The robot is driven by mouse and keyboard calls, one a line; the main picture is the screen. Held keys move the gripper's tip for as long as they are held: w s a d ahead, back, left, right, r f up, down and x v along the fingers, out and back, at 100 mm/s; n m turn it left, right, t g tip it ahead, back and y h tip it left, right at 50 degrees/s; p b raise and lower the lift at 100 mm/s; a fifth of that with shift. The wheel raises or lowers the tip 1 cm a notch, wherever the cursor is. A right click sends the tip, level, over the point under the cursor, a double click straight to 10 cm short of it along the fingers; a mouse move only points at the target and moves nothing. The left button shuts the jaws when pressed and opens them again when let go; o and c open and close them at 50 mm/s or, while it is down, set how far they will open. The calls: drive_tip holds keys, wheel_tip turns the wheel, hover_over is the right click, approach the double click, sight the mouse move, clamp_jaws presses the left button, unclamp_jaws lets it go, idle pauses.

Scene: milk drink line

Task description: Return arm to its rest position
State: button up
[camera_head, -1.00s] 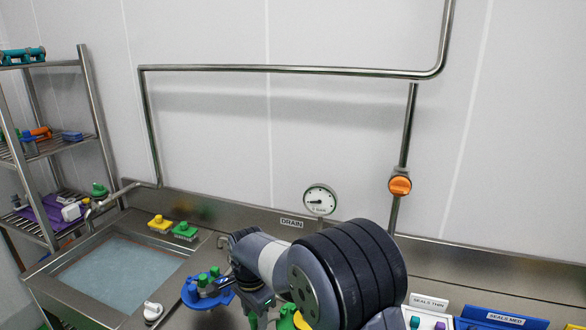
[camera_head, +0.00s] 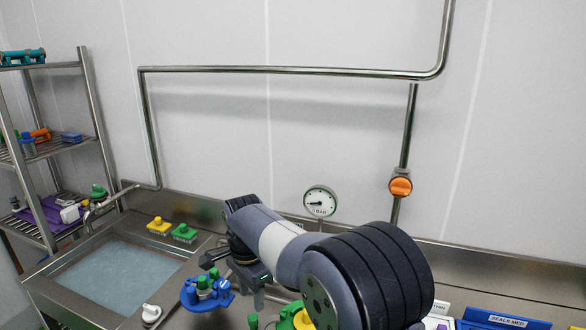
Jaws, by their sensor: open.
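My arm crosses the lower middle of the head view, with its dark ribbed joint large at the lower right of centre. My gripper (camera_head: 234,280) shows partly beyond the arm, low over the steel counter; its jaws are open and seem to hold nothing. A blue part with green knobs (camera_head: 205,291) is just left of it in the picture; I cannot tell whether they touch. A green and yellow part (camera_head: 290,318) shows below the arm, partly hidden. The arm hides the counter behind it.
A steel rack (camera_head: 50,150) stands far left. A gauge (camera_head: 320,201) and pipe with orange valve (camera_head: 400,186) are behind. A blue bin (camera_head: 505,320) is lower right.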

sight(254, 318)
wheel_tip(254, 318, down, 7)
drive_tip(key=shift+s+d+f+p, duration=0.1)
drive_tip(key=shift+f+p, duration=0.1)
drive_tip(key=shift+p, duration=0.3)
drive_tip(key=shift+s+d+n, duration=0.25)
drive_tip(key=shift+s+n, duration=0.1)
drive_tip(key=shift+n, duration=0.35)
drive_tip(key=shift+r, duration=0.1)
